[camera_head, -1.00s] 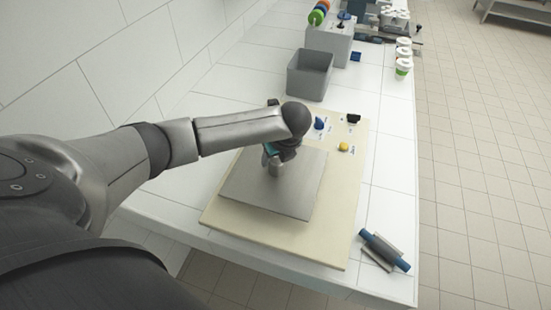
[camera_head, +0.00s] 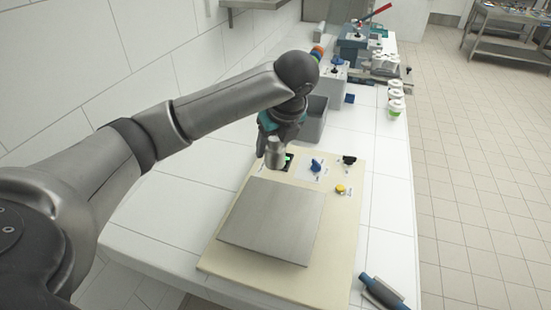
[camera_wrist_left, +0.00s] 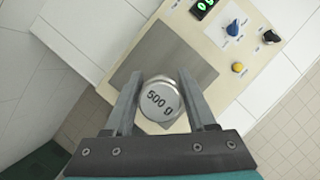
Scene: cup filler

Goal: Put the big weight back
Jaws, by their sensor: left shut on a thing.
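The big weight is a silver cylinder (camera_head: 275,153) marked "500 g", and its marked top faces the camera in the left wrist view (camera_wrist_left: 160,100). My left gripper (camera_head: 277,138) is shut on it, with one finger on each side (camera_wrist_left: 160,82). The weight is held up in the air, past the far edge of the metal scale plate (camera_head: 270,220) in the head view. The plate is bare. The arm and gripper body hide part of the area behind. My right gripper is not in view.
The beige board (camera_head: 335,235) carries a lit green display (camera_head: 289,158), a blue knob (camera_head: 317,165), a yellow button (camera_head: 340,189) and a black switch (camera_head: 349,160). A grey bin (camera_head: 313,122) stands behind. Lidded cups (camera_head: 395,107) are at right. A blue-ended roller-like tool (camera_head: 383,292) lies at front right.

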